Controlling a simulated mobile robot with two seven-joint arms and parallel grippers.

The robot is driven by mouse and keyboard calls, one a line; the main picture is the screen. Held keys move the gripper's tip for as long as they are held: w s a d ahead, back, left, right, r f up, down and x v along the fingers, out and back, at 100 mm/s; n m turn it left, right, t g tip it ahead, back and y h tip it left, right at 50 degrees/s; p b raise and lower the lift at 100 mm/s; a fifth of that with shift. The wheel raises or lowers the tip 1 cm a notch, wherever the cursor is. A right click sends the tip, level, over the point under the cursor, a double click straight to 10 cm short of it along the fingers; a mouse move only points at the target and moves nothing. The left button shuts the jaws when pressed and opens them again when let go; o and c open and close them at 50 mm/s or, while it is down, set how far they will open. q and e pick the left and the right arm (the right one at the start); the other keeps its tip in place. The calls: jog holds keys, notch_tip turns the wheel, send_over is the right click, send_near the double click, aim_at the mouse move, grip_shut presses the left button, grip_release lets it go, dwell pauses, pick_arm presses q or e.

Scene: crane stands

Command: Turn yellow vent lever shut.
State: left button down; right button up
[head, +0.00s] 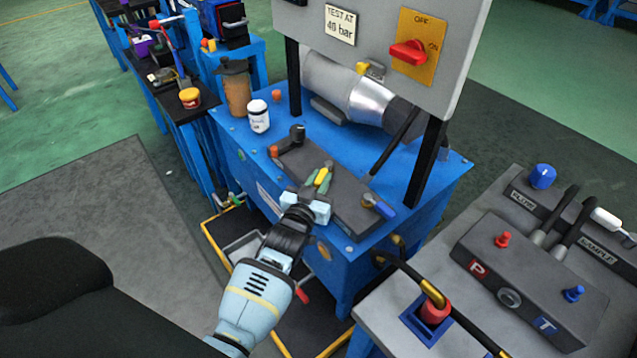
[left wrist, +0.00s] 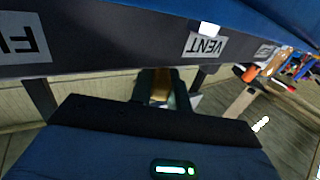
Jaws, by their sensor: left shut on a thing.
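The yellow vent lever (head: 321,177) stands on a dark grey valve block (head: 346,205) on the blue stand. My left gripper (head: 319,182), with green-tipped fingers, is shut on it from the near side. In the left wrist view, a yellow piece (left wrist: 160,88) shows between the dark fingers, close to a white VENT label (left wrist: 205,45) that appears upside down. The fingers hide part of the lever, so its exact angle is hard to tell. My right gripper is not in view.
A white jar (head: 258,117) and a brown shaker (head: 236,92) stand at the left. A grey panel with a red switch (head: 408,52) rises behind.

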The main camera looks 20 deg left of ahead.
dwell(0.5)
pick_arm(q)
jog(key=c, duration=1.3)
grip_release()
jog(key=shift+s, duration=0.1)
jog(key=shift+s+d+p, duration=0.15)
jog(key=shift+s+p, duration=0.05)
jog(key=shift+s, duration=1.7)
jog(key=shift+s+d+p, duration=0.15)
jog(key=shift+s, duration=1.75)
jog(key=shift+c, duration=0.5)
